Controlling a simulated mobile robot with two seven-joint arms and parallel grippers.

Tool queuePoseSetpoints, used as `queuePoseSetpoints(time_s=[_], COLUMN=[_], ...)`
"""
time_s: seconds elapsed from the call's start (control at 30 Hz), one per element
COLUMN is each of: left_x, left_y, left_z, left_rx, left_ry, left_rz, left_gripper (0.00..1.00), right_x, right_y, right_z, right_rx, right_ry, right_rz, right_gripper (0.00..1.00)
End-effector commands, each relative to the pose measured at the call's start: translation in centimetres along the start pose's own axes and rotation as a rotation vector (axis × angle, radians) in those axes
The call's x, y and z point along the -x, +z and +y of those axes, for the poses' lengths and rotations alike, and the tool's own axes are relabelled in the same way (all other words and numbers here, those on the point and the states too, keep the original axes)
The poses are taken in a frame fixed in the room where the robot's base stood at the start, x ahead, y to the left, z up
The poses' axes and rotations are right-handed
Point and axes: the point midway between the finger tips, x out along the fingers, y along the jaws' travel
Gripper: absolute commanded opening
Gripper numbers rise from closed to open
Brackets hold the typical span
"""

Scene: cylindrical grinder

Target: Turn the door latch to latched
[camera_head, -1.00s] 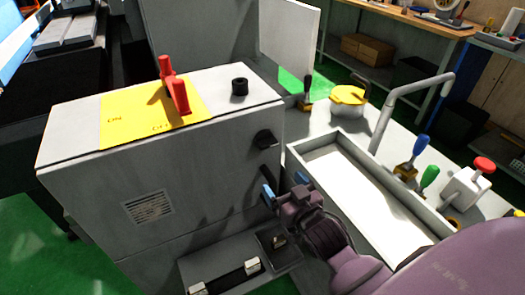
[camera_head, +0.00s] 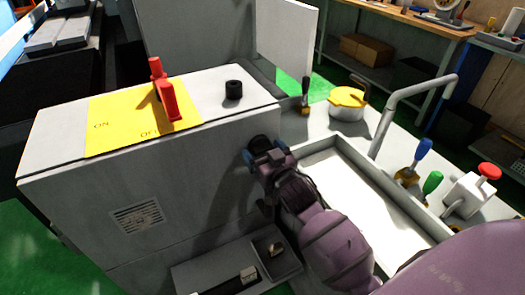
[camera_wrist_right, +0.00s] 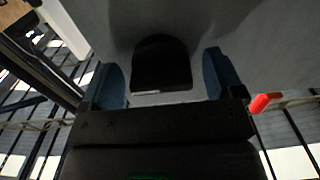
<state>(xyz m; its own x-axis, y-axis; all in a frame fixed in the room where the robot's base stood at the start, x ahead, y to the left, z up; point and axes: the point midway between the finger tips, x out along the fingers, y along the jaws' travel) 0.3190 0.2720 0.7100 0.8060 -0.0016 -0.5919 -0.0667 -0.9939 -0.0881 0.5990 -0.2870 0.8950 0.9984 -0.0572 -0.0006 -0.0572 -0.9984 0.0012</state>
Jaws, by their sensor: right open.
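The black door latch (camera_head: 258,141) is on the right part of the grey cabinet's (camera_head: 75,200) front face, partly hidden by my right gripper in the head view. My right gripper (camera_head: 265,154) is at the latch, its blue fingers apart. In the right wrist view the latch (camera_wrist_right: 160,62) appears as a dark rounded block between the two open fingers of the gripper (camera_wrist_right: 163,74), with gaps on both sides. I cannot tell whether anything touches it. My left gripper is not in view.
A red lever (camera_head: 164,92) stands on a yellow ON/OFF plate (camera_head: 110,115) on the cabinet top, beside a black knob (camera_head: 233,89). A tray (camera_head: 415,218) lies to the right, with a curved grey pipe (camera_head: 388,115) behind it. A ledge (camera_head: 215,270) juts out below.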

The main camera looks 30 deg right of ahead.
Motion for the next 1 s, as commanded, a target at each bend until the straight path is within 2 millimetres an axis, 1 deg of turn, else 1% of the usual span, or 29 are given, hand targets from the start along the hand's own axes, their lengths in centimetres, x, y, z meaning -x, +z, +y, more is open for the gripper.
queuePoseSetpoints(time_s=[0.1, 0.37, 0.4, 0.47, 0.6, 0.7, 1.0], left_x=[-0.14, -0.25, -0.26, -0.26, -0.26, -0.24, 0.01], left_y=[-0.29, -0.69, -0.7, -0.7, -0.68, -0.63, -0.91], left_z=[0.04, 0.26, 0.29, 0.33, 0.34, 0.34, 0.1], left_rx=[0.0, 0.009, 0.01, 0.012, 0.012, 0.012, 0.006], left_ry=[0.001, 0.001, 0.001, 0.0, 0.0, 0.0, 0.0], left_rz=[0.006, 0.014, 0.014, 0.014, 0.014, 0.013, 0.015], left_gripper=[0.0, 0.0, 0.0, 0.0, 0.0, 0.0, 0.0], right_x=[-0.45, -0.51, -0.5, -0.5, -0.49, -0.49, -0.49], right_y=[0.01, -0.01, -0.01, -0.01, -0.01, -0.01, -0.22], right_z=[0.0, 0.0, -0.01, -0.01, -0.01, -0.02, 0.0], right_rx=[0.0, 0.0, -0.001, -0.001, -0.001, -0.001, 0.041], right_ry=[0.0, 0.0, 0.0, 0.0, 0.0, 0.0, 0.0], right_rz=[0.0, 0.0, 0.0, 0.0, 0.0, 0.0, 0.001], right_gripper=[0.87, 0.87, 0.84, 0.75, 0.53, 0.4, 0.4])
